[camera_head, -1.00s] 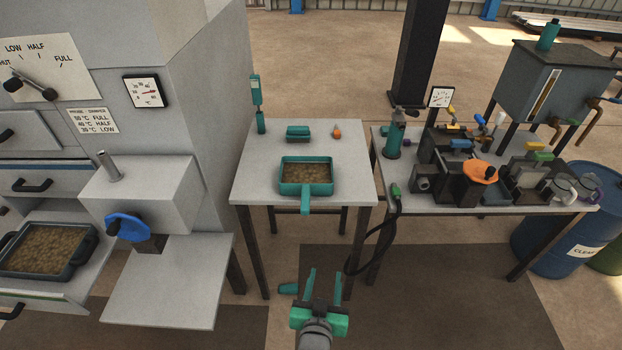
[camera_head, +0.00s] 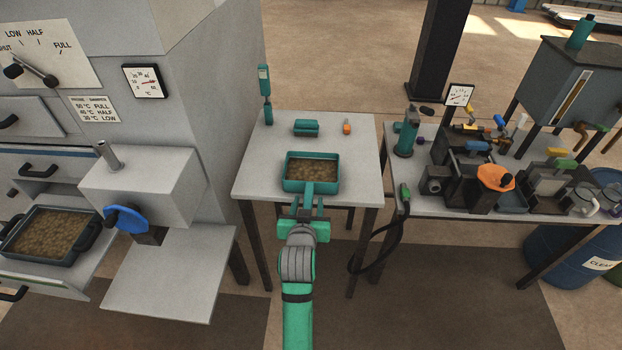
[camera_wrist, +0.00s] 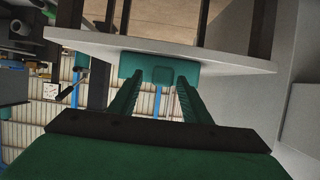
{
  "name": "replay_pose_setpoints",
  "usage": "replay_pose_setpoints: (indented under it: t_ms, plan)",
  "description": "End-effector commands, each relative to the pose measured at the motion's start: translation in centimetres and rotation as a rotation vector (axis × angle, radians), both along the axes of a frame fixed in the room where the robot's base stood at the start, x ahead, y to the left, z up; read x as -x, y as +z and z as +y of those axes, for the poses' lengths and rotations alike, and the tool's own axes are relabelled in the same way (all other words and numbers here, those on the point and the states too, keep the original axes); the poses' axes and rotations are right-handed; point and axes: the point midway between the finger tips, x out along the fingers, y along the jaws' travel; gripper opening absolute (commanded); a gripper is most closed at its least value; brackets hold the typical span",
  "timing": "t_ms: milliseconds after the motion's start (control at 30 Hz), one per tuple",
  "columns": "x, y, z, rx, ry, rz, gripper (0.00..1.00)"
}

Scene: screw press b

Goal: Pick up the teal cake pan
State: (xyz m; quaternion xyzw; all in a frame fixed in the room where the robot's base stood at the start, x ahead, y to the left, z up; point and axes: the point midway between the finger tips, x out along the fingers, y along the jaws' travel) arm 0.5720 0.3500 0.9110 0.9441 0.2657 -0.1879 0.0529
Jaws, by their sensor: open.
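The teal cake pan (camera_head: 297,187) sits on the small grey-white table, filled with brown crumbly material. Its handle points toward me over the table's front edge. My gripper (camera_head: 308,207) is at the front edge of that table, in line with the handle, with its fingers spread to either side of the handle's end. In the wrist view my gripper (camera_wrist: 160,88) is open and empty, and the teal pan (camera_wrist: 130,66) shows ahead between the fingertips, with its handle end facing me. Whether a finger touches the handle I cannot tell.
The small table (camera_head: 256,178) also holds a teal block (camera_head: 306,127), an orange item (camera_head: 347,127) and a teal upright tool (camera_head: 267,110). A grey machine stands left with a blue knob (camera_head: 126,218). A cluttered bench stands right, with a black hose (camera_head: 386,245) hanging between.

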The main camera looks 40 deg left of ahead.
Motion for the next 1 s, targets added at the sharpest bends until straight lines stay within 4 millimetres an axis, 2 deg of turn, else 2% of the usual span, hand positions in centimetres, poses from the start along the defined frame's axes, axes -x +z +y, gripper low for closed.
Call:
replay_pose_setpoints:
  t_ms: [167,500,800,867,1000]
  plan:
    - [-0.8,-0.5,0.5,0.0,0.0,0.0,0.44]
    - [-3.9,-2.3,2.8,0.0,0.002,0.0,0.44]
    - [-4.2,-2.5,3.0,0.0,0.001,0.0,0.44]
    - [-4.2,-2.5,3.0,0.0,0.001,0.0,0.32]
    - [-4.2,-2.5,3.0,0.0,0.001,0.0,0.0]
